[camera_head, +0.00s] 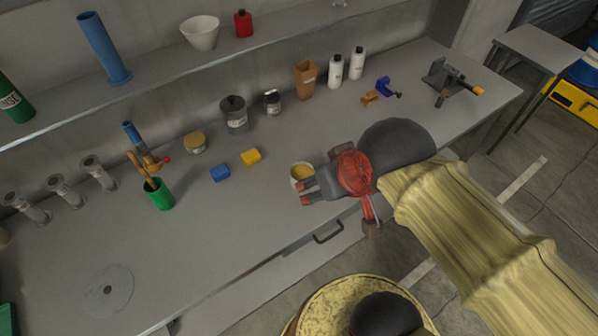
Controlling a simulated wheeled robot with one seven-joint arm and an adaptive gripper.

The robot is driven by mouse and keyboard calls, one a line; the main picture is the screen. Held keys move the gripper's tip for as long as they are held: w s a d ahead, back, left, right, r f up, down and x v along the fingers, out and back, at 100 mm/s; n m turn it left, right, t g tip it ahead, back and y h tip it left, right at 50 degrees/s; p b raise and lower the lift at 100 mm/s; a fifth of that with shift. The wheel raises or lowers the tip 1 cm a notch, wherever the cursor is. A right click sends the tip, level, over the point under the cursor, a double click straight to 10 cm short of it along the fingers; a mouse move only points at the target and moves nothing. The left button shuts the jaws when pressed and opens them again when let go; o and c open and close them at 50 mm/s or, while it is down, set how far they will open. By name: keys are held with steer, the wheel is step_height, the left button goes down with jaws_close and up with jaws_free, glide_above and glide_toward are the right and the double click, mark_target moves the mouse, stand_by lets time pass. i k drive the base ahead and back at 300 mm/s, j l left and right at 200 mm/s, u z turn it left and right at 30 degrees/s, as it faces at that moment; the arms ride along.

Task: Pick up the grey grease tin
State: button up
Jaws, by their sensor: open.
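A small open tin (299,171) with a pale grey wall and yellow-orange contents stands upright on the workbench, near its front edge. My gripper (305,193) is open, with its red-tipped fingers just in front of this tin in the picture. The near finger hides part of the tin's lower side; I cannot tell whether they touch. Other grey tins stand farther back: a dark lidded one (235,118), a smaller labelled one (272,103), and a low one with a tan lid (195,145). I cannot read which label says grease.
Blue (220,173) and yellow (251,157) blocks lie left of the open tin. A green cup (160,196) holds tools farther left. The front left bench is mostly clear.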

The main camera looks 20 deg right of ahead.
mark_target(300, 170)
steer(key=k+j+z, duration=0.15)
steer(key=j+z, duration=0.3)
steer(key=k+j+z, duration=0.2)
steer(key=z, duration=0.25)
steer(key=k+j+z, duration=0.25)
steer(key=z, duration=0.2)
steer(key=j, duration=0.1)
